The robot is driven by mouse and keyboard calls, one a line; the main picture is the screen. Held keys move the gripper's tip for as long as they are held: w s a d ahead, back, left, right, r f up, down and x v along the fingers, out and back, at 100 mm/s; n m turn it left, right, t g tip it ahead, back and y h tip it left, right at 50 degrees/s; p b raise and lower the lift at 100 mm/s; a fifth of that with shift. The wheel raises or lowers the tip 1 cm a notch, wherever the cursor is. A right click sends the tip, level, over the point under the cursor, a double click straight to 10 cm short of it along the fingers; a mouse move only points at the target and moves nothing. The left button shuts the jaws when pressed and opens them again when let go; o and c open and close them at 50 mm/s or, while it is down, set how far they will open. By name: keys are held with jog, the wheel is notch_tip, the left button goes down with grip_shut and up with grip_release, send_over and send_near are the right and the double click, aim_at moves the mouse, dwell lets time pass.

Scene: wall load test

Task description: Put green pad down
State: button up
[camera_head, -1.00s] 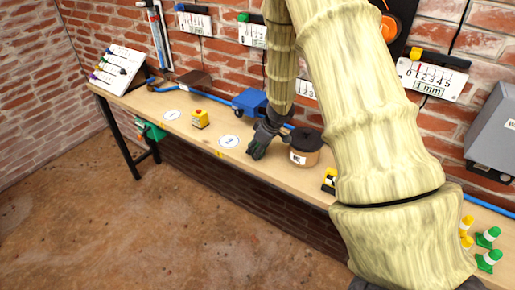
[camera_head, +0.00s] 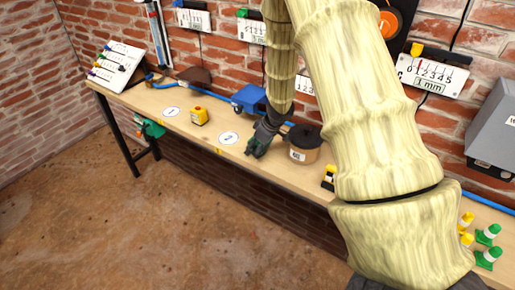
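My gripper (camera_head: 257,149) is low over the wooden bench, between the round paper mark 2 (camera_head: 229,138) and a brown tub with a dark lid (camera_head: 303,144). Its fingers point down to the bench top. A dark greenish tint shows on the gripper, but it is too small to tell whether this is a green pad. I cannot tell whether the fingers are open or shut, or touch the bench. No separate green pad is clear on the bench. My arm hides part of the bench and wall.
A yellow block (camera_head: 199,116) stands between mark 1 (camera_head: 171,112) and mark 2. A blue box-like object (camera_head: 249,99) stands behind my gripper. A sloped white board (camera_head: 117,65) is at the left end. Green-and-white cones (camera_head: 488,235) stand at right. A brick wall backs the bench.

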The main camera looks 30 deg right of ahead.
jog(key=shift+w+r, duration=0.1)
jog(key=shift+r, duration=0.2)
jog(key=v, duration=1.2)
jog(key=shift+r+p, duration=0.25)
jog(key=shift+p, duration=0.05)
